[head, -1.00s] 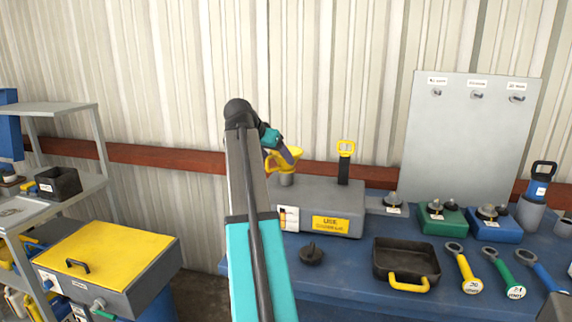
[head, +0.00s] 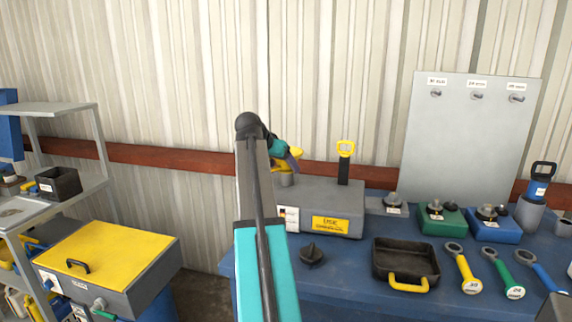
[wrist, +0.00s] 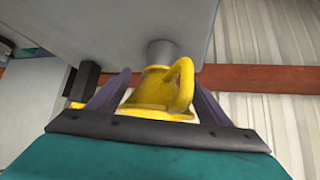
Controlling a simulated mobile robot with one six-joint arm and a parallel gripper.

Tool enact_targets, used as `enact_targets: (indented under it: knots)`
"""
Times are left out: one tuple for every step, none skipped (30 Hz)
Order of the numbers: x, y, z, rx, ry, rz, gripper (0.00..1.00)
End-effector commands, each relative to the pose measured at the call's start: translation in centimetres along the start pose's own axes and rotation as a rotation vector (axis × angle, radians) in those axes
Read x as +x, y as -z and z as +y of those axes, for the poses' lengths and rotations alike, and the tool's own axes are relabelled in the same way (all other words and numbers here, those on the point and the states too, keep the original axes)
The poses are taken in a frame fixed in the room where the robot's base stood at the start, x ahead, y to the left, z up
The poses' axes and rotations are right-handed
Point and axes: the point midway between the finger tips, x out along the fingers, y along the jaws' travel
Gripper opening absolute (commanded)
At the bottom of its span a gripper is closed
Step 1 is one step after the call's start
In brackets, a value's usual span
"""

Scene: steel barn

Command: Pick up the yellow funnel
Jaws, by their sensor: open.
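The yellow funnel (head: 287,160) stands on a short grey neck on top of the grey box (head: 335,197), and my arm hides part of it in the head view. In the wrist view the funnel (wrist: 158,92) lies between the two dark fingers of my gripper (wrist: 160,100), its handle loop toward the right finger. The fingers are open, one on each side of it. I cannot tell whether either finger touches it.
A black dipstick with a yellow handle (head: 345,150) rises from the box right of the funnel. The black pan (head: 406,263), a dark cap (head: 311,254) and several wrenches lie on the blue bench. The corrugated wall (head: 330,70) stands close behind.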

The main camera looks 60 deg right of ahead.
Motion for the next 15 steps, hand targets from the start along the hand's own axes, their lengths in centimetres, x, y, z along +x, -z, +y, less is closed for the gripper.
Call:
enact_targets:
  knots:
    - [0.7, 0.0, 0.0, 0.000, -0.001, -0.001, 0.72]
    - [1.1, 0.0, 0.0, 0.000, -0.001, -0.001, 0.72]
    - [1.6, 0.0, 0.0, 0.000, -0.002, -0.001, 0.72]
    - [1.8, 0.0, 0.1, 0.000, -0.002, -0.001, 0.72]
    - [2.1, 0.0, 0.1, 0.001, -0.001, -0.001, 0.72]
    - [2.4, 0.0, 0.1, 0.001, -0.001, -0.001, 0.72]
    - [2.5, 0.0, 0.0, 0.000, -0.001, 0.000, 0.72]
    - [2.6, 0.0, 0.0, 0.000, 0.000, 0.000, 0.72]
    - [2.7, 0.0, 0.0, 0.000, 0.000, 0.000, 0.72]
    - [2.8, 0.0, 0.0, 0.000, 0.000, 0.000, 0.72]
    - [2.8, 0.0, 0.0, 0.000, 0.000, 0.000, 0.72]
    - [2.8, 0.0, 0.0, 0.000, 0.000, 0.000, 0.72]
    - [2.8, 0.0, 0.0, 0.000, 0.000, 0.001, 0.72]
    - [2.8, 0.0, 0.0, 0.000, 0.000, 0.000, 0.72]
    - [2.8, 0.0, 0.0, 0.000, 0.000, 0.000, 0.72]
